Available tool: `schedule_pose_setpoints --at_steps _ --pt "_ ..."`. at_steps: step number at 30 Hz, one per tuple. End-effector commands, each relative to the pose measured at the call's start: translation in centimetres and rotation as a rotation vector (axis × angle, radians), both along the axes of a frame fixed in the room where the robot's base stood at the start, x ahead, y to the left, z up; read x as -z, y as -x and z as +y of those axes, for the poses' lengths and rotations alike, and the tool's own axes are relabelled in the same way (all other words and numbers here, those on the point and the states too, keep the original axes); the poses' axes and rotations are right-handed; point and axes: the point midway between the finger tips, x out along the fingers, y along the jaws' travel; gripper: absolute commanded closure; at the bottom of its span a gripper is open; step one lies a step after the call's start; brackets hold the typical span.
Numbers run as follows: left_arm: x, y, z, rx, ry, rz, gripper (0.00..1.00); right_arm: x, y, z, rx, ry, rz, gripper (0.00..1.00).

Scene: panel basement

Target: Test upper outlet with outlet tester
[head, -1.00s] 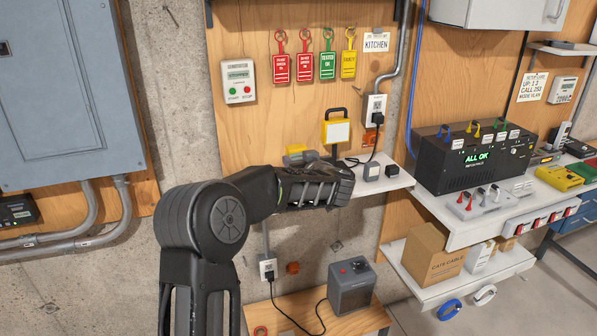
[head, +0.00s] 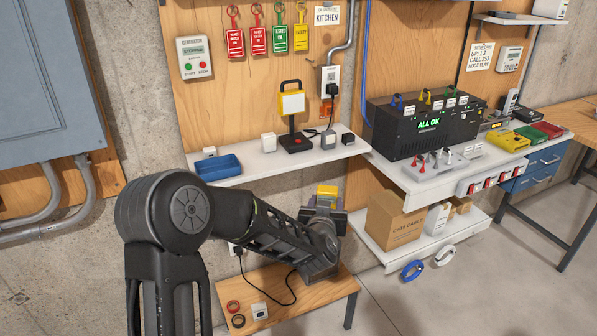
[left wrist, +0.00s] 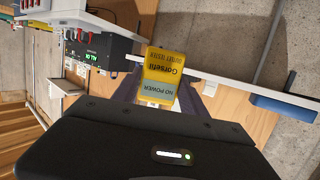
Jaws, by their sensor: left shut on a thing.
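My left gripper (head: 325,207) is shut on the yellow outlet tester (head: 326,191), low in front of the shelf. In the left wrist view the tester (left wrist: 165,62) sits between the fingers, and its grey screen reads "NO POWER". The upper outlet (head: 330,76) is on the wood panel above the shelf, below the "KITCHEN" sign. A black plug (head: 332,90) is in its lower part. The tester is apart from this outlet, below it. A lower outlet (head: 235,249) is mostly hidden behind my left arm. My right gripper is not in view.
The white shelf (head: 230,174) holds a blue tray (head: 218,167), a work lamp (head: 292,110) and small blocks. A black "ALL OK" unit (head: 420,127) stands at right. A low wooden table (head: 285,302) is below my arm. A cardboard box (head: 393,222) sits on a lower shelf.

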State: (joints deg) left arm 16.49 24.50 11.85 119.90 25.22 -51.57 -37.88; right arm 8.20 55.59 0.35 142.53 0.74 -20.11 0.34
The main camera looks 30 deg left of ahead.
Motion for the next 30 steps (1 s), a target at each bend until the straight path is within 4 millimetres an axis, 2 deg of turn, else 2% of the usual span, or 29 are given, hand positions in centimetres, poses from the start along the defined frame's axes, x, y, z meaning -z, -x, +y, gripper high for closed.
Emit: schedule_pose_setpoints --at_steps 1,3,6,10,15,30 --pt "2.5 1.0 -2.4 0.067 0.0 0.01 0.98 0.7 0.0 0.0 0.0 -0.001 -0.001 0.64" --pt "4.7 2.3 -5.4 0.156 0.002 0.008 0.98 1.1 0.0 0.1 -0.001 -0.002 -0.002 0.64" --pt "7.0 4.0 -8.9 0.258 0.002 0.005 0.98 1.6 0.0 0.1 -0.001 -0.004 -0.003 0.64" --pt "8.9 5.7 -11.7 0.34 0.001 0.001 0.98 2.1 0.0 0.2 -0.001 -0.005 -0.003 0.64" --pt "9.5 6.5 -12.9 0.374 0.0 -0.003 0.98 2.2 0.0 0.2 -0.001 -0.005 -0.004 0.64" --pt "9.4 6.4 -12.9 0.373 -0.002 -0.003 0.98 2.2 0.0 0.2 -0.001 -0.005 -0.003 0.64"
